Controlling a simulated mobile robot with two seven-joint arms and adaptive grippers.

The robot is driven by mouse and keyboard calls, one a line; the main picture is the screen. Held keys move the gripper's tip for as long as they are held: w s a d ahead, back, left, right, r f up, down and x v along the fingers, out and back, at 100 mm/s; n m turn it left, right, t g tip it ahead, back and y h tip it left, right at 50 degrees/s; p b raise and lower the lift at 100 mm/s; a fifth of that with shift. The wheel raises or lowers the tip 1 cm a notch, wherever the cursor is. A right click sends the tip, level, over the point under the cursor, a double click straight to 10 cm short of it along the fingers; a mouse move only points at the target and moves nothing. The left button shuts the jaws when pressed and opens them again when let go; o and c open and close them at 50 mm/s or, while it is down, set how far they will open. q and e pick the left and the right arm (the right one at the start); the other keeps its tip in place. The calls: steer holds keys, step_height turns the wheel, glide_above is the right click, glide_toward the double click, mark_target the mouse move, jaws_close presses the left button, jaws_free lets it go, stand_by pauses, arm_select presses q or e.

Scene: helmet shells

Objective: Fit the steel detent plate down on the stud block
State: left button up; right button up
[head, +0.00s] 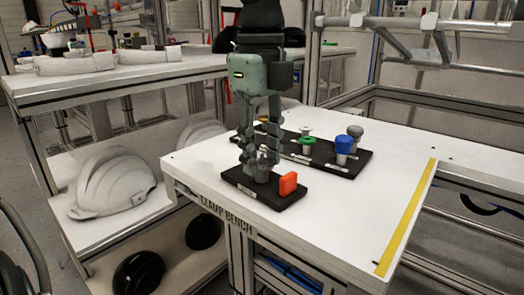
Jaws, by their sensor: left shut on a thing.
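My left gripper (258,160) points straight down over the front left part of the clamp bench. Its fingers are shut around a small grey metal piece (263,174), which looks like the steel detent plate; its outline is partly hidden by the fingers. The piece is at a dark base block (248,188), seemingly the stud block, which lies flat near the bench's front edge. I cannot tell whether the piece touches the base or is seated. An upright orange block (288,183) stands on the base's right part. My right gripper is not in view.
Behind the base lies a dark board (345,171) with a green-topped part (307,143), a blue-topped part (343,147) and a grey knob (355,135). The white bench top (365,205) is clear to the right, up to a yellow strip (408,222). A helmet shell (113,183) sits on a shelf at left.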

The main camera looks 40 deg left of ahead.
arm_select(q)
steer(key=shift+f, duration=0.25)
steer(key=o, duration=1.2)
steer(key=shift+r, duration=0.1)
step_height(320, 180, up, 12)
steer(key=shift+s, duration=0.1)
